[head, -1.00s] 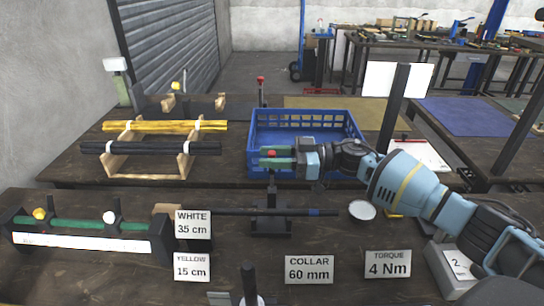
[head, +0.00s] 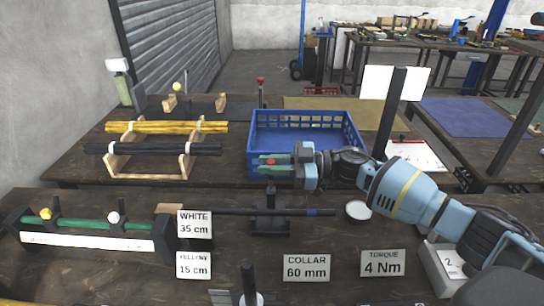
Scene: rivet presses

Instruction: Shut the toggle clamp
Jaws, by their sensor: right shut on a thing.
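The toggle clamp (head: 270,222) is a dark stand on the near bench, around a dark rod (head: 230,211) with a blue band. Its handle rises from the stand, with a red knob (head: 269,161) at the top. My right gripper (head: 275,161), with green fingers, is shut on the red-tipped handle, coming in from the right. The fingers hide much of the handle, so its exact tilt is hard to tell. My left gripper is not in view.
A blue crate (head: 350,128) stands right behind my right gripper. Signs such as the collar sign (head: 307,267) stand in front. A green rod rack (head: 95,225) is at left, a round white-topped dish (head: 358,209) at right. A dark post (head: 249,280) rises at the front.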

